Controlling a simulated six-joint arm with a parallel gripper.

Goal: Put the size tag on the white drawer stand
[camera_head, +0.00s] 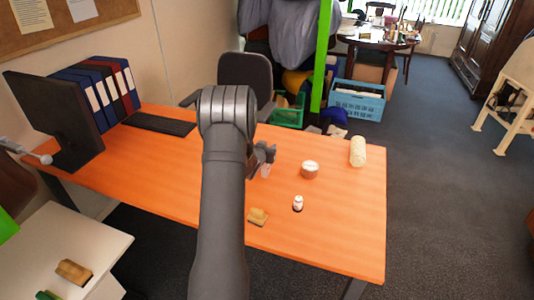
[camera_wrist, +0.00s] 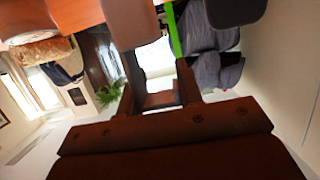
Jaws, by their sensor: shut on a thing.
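My gripper (camera_head: 264,156) is over the middle of the orange desk, partly behind my own arm. It is shut on a small pale thing (camera_head: 265,171), which looks like the size tag; its print and shape are too small to read. In the wrist view, my gripper's dark fingers (camera_wrist: 160,82) reach up from the bottom, and the tag cannot be made out clearly between them. The white drawer stand (camera_head: 80,225) is at the lower left, well apart from my gripper. Its top is partly cut off by the picture's edge.
A brown-tan block (camera_head: 73,271) and a green thing (camera_head: 47,295) lie on the stand. The orange desk (camera_head: 340,215) bears a yellow block (camera_head: 258,216), a small white bottle (camera_head: 298,203), a round tin (camera_head: 310,169), a cream roll (camera_head: 357,151), a monitor (camera_head: 55,115) and binders.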

